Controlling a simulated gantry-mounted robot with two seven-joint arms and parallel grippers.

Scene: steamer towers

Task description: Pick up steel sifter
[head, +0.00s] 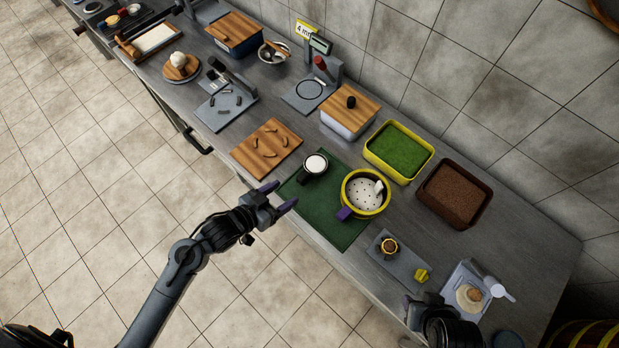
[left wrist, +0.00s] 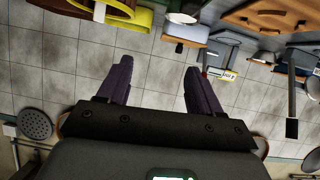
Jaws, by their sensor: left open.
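The thing that best fits the steel sifter is a round dark-sided cup (head: 315,163) with a white top and a short dark handle; it stands on the green mat (head: 342,228). My left gripper (head: 282,196) is open and empty, at the mat's left front edge, apart from the cup and to its lower left. The left wrist view shows its two purple fingers spread with nothing between them (left wrist: 157,66). My right gripper (head: 424,304) is at the lower right near the counter's front edge; its fingers do not show clearly.
A wooden board (head: 250,151) with several small brown pieces lies to the left. A green-filled yellow tray (head: 428,164) and a brown-filled tray (head: 487,207) stand behind.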

